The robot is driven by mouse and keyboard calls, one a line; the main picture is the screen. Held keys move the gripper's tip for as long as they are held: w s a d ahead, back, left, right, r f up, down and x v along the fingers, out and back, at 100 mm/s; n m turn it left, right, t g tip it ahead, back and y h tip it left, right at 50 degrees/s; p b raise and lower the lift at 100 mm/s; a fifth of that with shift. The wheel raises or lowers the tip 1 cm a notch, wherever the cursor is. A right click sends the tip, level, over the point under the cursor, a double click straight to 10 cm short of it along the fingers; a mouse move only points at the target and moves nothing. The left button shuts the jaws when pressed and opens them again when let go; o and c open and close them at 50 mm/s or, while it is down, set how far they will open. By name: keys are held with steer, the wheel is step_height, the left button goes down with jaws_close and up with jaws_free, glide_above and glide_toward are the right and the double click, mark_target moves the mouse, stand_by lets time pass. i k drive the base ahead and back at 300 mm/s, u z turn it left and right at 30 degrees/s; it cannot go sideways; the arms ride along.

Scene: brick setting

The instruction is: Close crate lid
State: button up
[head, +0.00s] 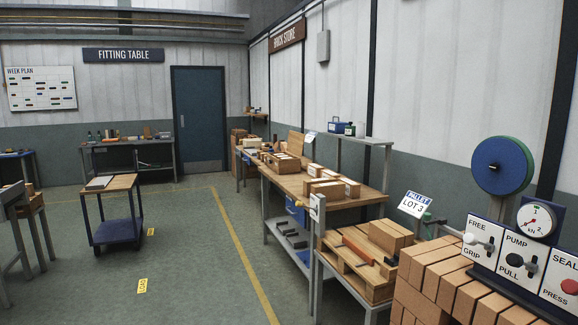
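A wooden crate (289,166) stands on the long wooden workbench along the right wall, some way off. A wooden board (295,143) stands raised at its back, and looks like its lid standing open. Brown brick-like blocks show in or around the crate, but it is too small to tell which. My gripper is not in view.
The workbench (345,201) also holds several bricks (326,189). Nearer stand a pallet (355,278) with bricks and a brick stack (440,285) with a control panel (520,262). A blue trolley (112,186) stands left. Floor between trolley and bench is clear.

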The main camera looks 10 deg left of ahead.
mark_target(295, 146)
steer(key=u, duration=0.3)
steer(key=i, duration=0.9)
steer(key=u, duration=0.55)
steer(key=i, duration=1.6)
steer(key=u, duration=0.45)
steer(key=i, duration=4.75)
steer(key=z, duration=0.85)
steer(key=i, duration=1.2)
steer(key=z, duration=1.85)
steer(key=i, duration=1.15)
steer(key=z, duration=0.6)
